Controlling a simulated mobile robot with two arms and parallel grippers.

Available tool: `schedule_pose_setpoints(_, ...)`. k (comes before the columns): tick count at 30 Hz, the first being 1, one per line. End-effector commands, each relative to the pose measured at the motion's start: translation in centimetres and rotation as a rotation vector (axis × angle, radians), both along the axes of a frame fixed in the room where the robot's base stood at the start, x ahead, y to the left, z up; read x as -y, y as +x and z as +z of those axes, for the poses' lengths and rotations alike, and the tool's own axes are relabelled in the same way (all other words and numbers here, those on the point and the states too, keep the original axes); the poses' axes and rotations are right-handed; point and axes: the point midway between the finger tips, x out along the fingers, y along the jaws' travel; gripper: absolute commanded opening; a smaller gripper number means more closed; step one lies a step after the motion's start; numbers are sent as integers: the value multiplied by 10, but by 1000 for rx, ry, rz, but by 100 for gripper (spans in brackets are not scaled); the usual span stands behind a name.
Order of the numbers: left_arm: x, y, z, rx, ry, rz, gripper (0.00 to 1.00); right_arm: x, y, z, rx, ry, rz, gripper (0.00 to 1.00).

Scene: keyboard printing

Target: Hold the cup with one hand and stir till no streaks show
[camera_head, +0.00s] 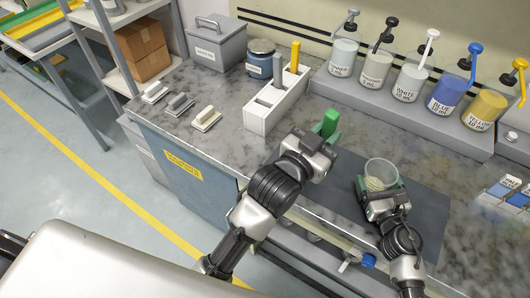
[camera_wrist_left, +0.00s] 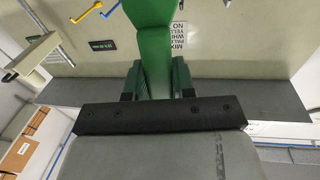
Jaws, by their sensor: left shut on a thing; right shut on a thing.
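A clear cup (camera_head: 381,173) with a pale yellowish content stands on the dark mat (camera_head: 425,205). My right gripper (camera_head: 380,191) is shut on the cup from the near side. My left gripper (camera_head: 318,140) is shut on a green stirrer (camera_head: 330,122), held up to the left of the cup and apart from it. The green stirrer (camera_wrist_left: 152,45) also fills the middle of the left wrist view, between the fingers of my left gripper (camera_wrist_left: 155,80). Its lower end is hidden in the head view. Whether streaks show in the cup is too small to tell.
Several pump bottles (camera_head: 412,82) stand on a grey stand along the back. A white rack (camera_head: 272,108) with a yellow and a grey handle stands left of my left gripper. A lidded grey box (camera_head: 217,45) and a labelled jar (camera_head: 260,60) stand behind it. Small stamps (camera_head: 205,118) lie at the left.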

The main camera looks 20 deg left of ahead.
Motion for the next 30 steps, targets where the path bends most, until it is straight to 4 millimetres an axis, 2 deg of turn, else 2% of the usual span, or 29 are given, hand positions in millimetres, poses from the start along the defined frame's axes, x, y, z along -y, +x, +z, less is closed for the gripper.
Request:
schedule_pose_setpoints(1,23,8,14,18,5,-54,0,0,0,0,-1,-1,0,41)
schedule_pose_setpoints(6,88,17,43,37,15,-210,0,0,0,-1,-1,0,0,41)
schedule_pose_setpoints(9,117,19,55,48,16,-274,0,0,0,-1,-1,0,0,41)
schedule_pose_setpoints(12,135,19,62,54,17,-314,0,0,0,-1,-1,-2,0,41)
schedule_pose_setpoints(17,147,18,66,59,14,-341,0,0,0,-1,-1,-2,0,41)
schedule_pose_setpoints(30,146,16,63,56,14,-342,0,0,0,-1,-1,-2,0,41)
